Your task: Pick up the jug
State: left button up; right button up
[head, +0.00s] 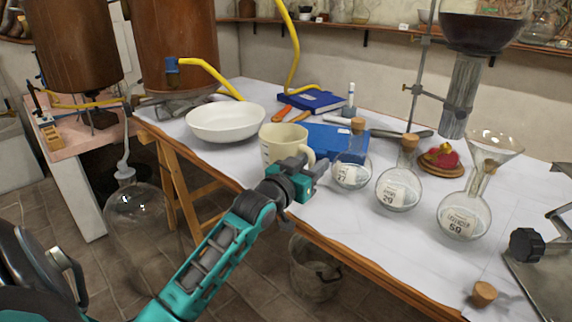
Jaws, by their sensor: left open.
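The jug (276,142) is a cream, mug-like vessel with a handle on its right side. It stands upright near the front edge of the white-covered table (345,212) in the head view. My left gripper (318,170) is open and reaches in over the table's front edge, just in front of the jug and below its handle. It hides the jug's lower right part. I cannot tell whether the fingers touch the jug. My right gripper is not in view.
A white bowl (226,122) stands left of the jug and a blue book (330,137) lies behind it. Stoppered round flasks (398,190) stand close to the right. A loose cork (484,293) lies near the front edge. A bucket (314,270) stands on the floor below.

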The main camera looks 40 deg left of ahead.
pick_arm(q)
jog(key=shift+w, duration=0.1)
grip_shut()
dwell(0.3)
